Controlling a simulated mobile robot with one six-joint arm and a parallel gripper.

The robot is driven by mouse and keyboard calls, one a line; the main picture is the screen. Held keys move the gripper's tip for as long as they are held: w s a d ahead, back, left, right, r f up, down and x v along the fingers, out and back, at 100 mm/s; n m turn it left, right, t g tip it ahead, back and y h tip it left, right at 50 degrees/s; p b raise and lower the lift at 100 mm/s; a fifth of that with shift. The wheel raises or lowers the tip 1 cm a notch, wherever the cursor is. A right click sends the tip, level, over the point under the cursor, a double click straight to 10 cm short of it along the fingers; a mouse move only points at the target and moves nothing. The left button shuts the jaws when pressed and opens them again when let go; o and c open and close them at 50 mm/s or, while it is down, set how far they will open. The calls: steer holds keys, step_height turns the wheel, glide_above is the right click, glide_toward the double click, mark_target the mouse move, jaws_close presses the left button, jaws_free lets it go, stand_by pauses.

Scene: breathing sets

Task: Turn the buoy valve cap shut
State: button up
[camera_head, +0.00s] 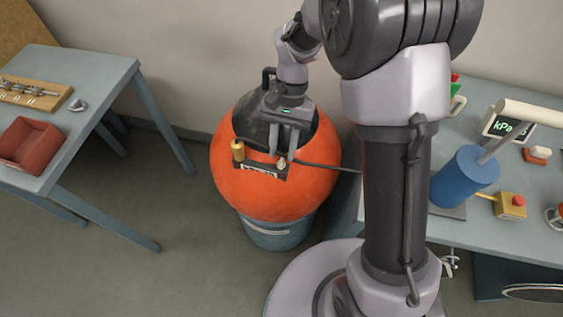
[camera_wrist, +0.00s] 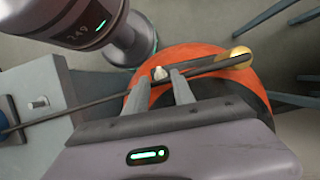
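The large orange buoy (camera_head: 262,196) with a dark top sits on a blue-grey round base. A small pale knob (camera_wrist: 159,73), possibly the valve cap, is on the buoy's near side; it also shows in the head view (camera_head: 282,162). A brass cylinder (camera_head: 238,149) stands to its left above a white label; it is also in the wrist view (camera_wrist: 235,57). My gripper (camera_head: 283,155) points down at the pale knob. In the wrist view its fingers (camera_wrist: 159,78) are apart, with the knob between their tips and gaps visible on both sides. Finger depth around the knob is unclear.
A dark hose (camera_head: 325,167) runs from the fitting toward the right table (camera_head: 470,228). That table holds a blue cylinder (camera_head: 464,177), a kPa display (camera_head: 506,127) and a yellow button box (camera_head: 510,206). The left table (camera_head: 95,75) carries a red tray (camera_head: 30,143).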

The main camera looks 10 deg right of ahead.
mark_target(281, 163)
steer(key=shift+b+x, duration=0.45)
steer(key=shift+x, duration=1.15)
steer(key=shift+r, duration=0.1)
jaws_close()
